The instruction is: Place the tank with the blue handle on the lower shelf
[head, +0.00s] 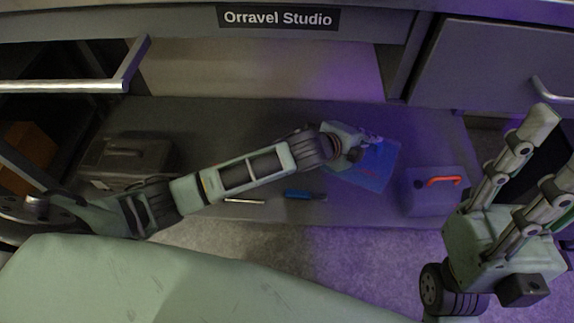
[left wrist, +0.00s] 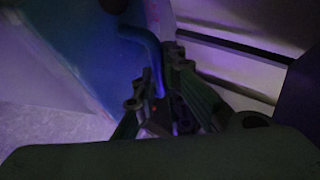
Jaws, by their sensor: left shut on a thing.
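The blue tank (head: 377,170) is at the middle right of the head view, over the right part of the grey lower shelf (head: 240,125). I cannot tell whether it touches the shelf. My left gripper (head: 358,148) reaches it from the left and is shut on its blue handle. In the left wrist view the tank (left wrist: 85,60) fills the upper left, and its blue handle (left wrist: 152,45) runs down between the fingers of my left gripper (left wrist: 160,88). My right gripper (head: 548,155) is at the right edge, fingers apart and empty.
A grey box with an orange handle (head: 432,192) stands right of the tank. A dark toolbox (head: 130,158) sits at the shelf's left. A blue-handled tool (head: 304,195) and a thin metal tool (head: 245,201) lie near the front edge. An open drawer (head: 65,86) juts out upper left.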

